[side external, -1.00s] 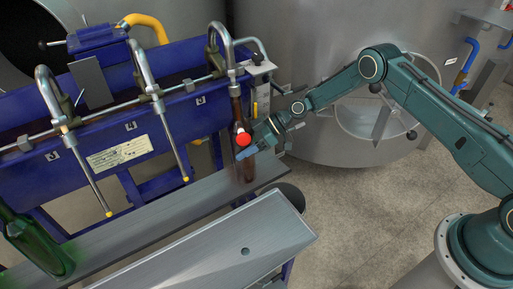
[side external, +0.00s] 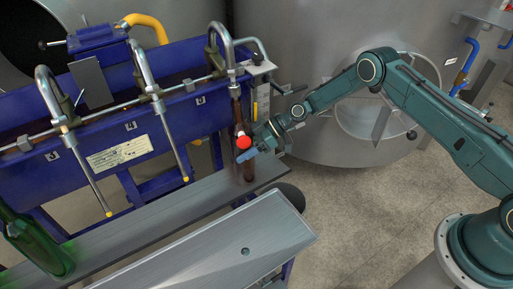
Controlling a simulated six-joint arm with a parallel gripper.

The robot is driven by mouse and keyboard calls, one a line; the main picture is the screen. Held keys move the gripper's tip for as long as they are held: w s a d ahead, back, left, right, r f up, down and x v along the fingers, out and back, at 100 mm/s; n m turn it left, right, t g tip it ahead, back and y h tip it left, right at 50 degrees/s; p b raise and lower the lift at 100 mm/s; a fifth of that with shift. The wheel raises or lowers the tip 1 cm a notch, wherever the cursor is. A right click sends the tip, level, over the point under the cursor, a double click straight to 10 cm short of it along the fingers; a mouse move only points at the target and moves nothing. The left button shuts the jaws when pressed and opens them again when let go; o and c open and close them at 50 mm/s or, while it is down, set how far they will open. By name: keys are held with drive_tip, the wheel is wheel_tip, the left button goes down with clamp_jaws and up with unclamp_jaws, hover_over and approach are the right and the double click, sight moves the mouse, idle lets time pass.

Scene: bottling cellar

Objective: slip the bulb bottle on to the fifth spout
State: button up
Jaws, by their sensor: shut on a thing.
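The bulb bottle is a slim brown bottle (side external: 249,172), upright below the rightmost spout (side external: 227,52), which I take as the fifth. Its narrow neck rises close under the spout's metal fitting, and the spout's lower tube is not visible, so the neck appears to be around it. My gripper (side external: 248,148) is shut on the bottle from the right, at mid-height. A red round piece and a blue piece show at the gripper and cover part of the bottle. I cannot tell whether the bottle's base touches the grey shelf.
The grey shelf (side external: 150,225) runs below the spouts, with a green bottle (side external: 35,243) at its left end. Two other spouts (side external: 165,130) (side external: 85,175) hang bare on the blue frame (side external: 95,160). A metal tray (side external: 215,245) lies in front. A steel tank (side external: 310,60) stands behind.

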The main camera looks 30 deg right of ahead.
drive_tip(key=shift+f, duration=0.15)
drive_tip(key=o, duration=1.4)
drive_tip(key=shift+f, duration=0.1)
drive_tip(key=shift+d, duration=0.15)
drive_tip(key=shift+s+d, duration=0.6)
drive_tip(key=shift+d, duration=1.45)
drive_tip(key=shift+s+d, duration=0.65)
drive_tip(key=shift+d, duration=1.35)
drive_tip(key=shift+s+d, duration=0.6)
drive_tip(key=shift+d, duration=1.45)
